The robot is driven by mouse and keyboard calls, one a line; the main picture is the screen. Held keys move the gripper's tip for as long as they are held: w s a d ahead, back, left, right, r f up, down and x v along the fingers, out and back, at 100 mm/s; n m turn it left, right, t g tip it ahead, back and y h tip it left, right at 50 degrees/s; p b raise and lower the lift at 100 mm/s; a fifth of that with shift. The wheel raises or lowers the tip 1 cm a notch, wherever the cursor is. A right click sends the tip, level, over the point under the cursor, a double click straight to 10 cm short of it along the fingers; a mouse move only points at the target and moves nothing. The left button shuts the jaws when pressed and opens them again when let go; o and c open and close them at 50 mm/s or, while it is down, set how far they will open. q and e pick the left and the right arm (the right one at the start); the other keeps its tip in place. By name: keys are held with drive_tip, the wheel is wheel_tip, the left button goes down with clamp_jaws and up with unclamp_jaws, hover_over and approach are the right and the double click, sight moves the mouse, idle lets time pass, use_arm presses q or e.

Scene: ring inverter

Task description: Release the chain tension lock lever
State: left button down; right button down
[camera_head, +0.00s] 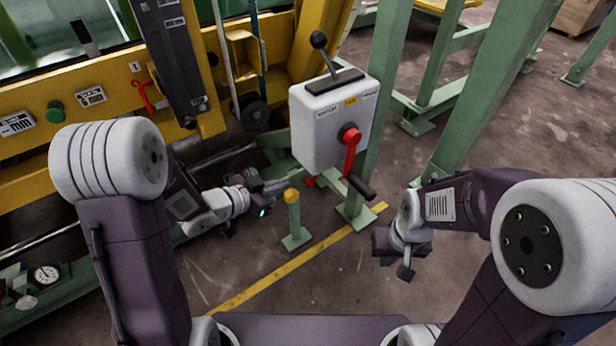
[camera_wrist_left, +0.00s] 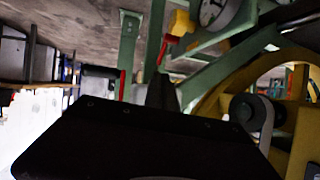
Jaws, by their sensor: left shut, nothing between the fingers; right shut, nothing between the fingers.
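I cannot tell for sure which lever is the chain tension lock lever. Red levers in the head view are a large red handle (camera_head: 351,150) on the front of a white control box (camera_head: 325,128), a small red part (camera_head: 311,181) below that box, and a red lever (camera_head: 143,96) on the yellow panel. My left gripper (camera_head: 279,186) is shut and empty, low beside the small red part and behind the yellow-capped post; contact cannot be told. Its dark fingers (camera_wrist_left: 161,92) show in the left wrist view. My right gripper (camera_head: 405,272) is shut and empty over the floor at right.
A green post with a yellow cap (camera_head: 293,215) stands on the floor near my left gripper. A black-knobbed lever (camera_head: 322,48) tops the control box. Green frame legs (camera_head: 475,85) stand at right.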

use_arm(q)
drive_tip(key=b, duration=0.6)
hover_over(309, 178)
drive_tip(key=s, duration=0.4)
wheel_tip(309, 178, down, 6)
drive_tip(key=shift+w+d+f, duration=0.1)
drive_tip(key=shift+w+d, duration=0.05)
drive_tip(key=shift+d, duration=0.15)
drive_tip(key=shift+w+d+p, duration=0.2)
drive_tip(key=shift+d+p, duration=0.05)
drive_tip(key=shift+p, duration=0.45)
